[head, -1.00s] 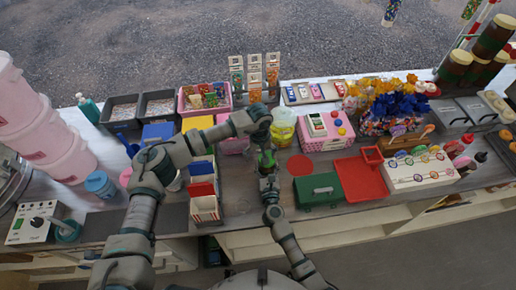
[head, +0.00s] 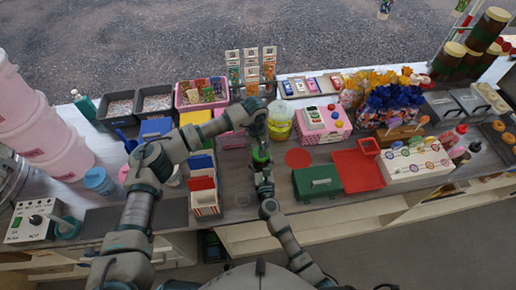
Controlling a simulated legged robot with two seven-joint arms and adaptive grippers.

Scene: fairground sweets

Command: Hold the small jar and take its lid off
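A small green thing (head: 261,154), which appears to be the small jar, sits at the tip of my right gripper (head: 262,162). The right gripper appears shut around it, with the arm reaching up from the bottom of the head view. My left gripper (head: 260,130) hangs just above the green top, its arm coming in from the left. Its fingers are small and dark, so I cannot tell whether they are open or touch the lid. The jar's body is mostly hidden by the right gripper.
A larger yellow-green jar (head: 280,120) stands just behind and right. A red disc (head: 298,158), green box (head: 316,181) and red tray (head: 358,171) lie right. A white-and-red box (head: 205,200) stands left. Grey counter (head: 236,185) is bare near the grippers.

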